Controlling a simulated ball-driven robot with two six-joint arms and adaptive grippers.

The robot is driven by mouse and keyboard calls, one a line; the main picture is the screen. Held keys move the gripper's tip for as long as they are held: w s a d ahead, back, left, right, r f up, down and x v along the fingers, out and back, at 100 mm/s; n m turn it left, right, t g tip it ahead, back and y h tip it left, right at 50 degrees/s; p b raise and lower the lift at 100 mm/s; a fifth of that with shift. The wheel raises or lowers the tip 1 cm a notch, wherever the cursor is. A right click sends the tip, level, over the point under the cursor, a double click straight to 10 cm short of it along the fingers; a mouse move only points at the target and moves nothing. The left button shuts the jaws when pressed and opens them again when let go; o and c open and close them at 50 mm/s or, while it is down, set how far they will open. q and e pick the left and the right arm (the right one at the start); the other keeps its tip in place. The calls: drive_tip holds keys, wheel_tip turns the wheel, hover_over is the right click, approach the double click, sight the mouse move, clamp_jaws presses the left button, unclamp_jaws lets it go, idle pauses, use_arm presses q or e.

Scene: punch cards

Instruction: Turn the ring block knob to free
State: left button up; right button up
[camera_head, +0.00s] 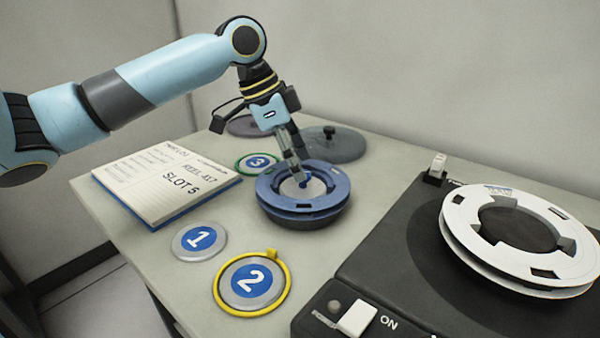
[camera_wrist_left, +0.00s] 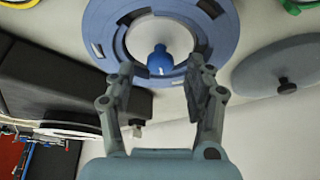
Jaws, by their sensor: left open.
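A blue reel or ring-shaped block (camera_head: 297,213) lies on the light table, with a pale centre. A small blue knob (camera_wrist_left: 160,60) stands in that centre; in the head view it is mostly hidden by my fingers. My left gripper (camera_head: 302,180) reaches down over the block from above. In the left wrist view my left gripper (camera_wrist_left: 161,75) is open, its two fingers on either side of the knob and apart from it. Which way the knob is set cannot be told. My right gripper is in neither view.
A black machine with a white reel (camera_head: 470,225) and an ON switch (camera_head: 357,318) fills the right. Round labels 1 (camera_head: 199,240), 2 (camera_head: 251,284) and 3 (camera_head: 258,162) lie around the block. A notebook (camera_head: 165,182) lies left; a grey lid (camera_head: 335,145) lies behind.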

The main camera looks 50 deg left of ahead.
use_arm(q)
drive_tip(key=shift+x, duration=0.9)
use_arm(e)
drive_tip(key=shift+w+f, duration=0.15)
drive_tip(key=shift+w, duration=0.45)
use_arm(q)
clamp_jaws()
drive_tip(key=shift+r+p, duration=0.15)
drive_tip(key=shift+p, duration=0.15)
drive_tip(key=n+y+p, duration=0.1)
drive_tip(key=n+p, duration=0.2)
drive_tip(key=p, duration=0.3)
drive_tip(key=n+y+p, duration=0.1)
drive_tip(key=n+p, duration=0.3)
drive_tip(key=p, duration=0.2)
drive_tip(key=n+y+p, duration=0.2)
drive_tip(key=n+p, duration=0.2)
drive_tip(key=p, duration=0.3)
drive_tip(key=shift+s+d+r+t, duration=0.1)
drive_tip(key=shift+d+r+t, duration=0.05)
drive_tip(key=shift+d+t, duration=0.25)
drive_tip(key=shift+f+n+y+p, duration=0.2)
drive_tip(key=shift+n+y+p, duration=0.3)
drive_tip(key=shift+n+p, duration=0.95)
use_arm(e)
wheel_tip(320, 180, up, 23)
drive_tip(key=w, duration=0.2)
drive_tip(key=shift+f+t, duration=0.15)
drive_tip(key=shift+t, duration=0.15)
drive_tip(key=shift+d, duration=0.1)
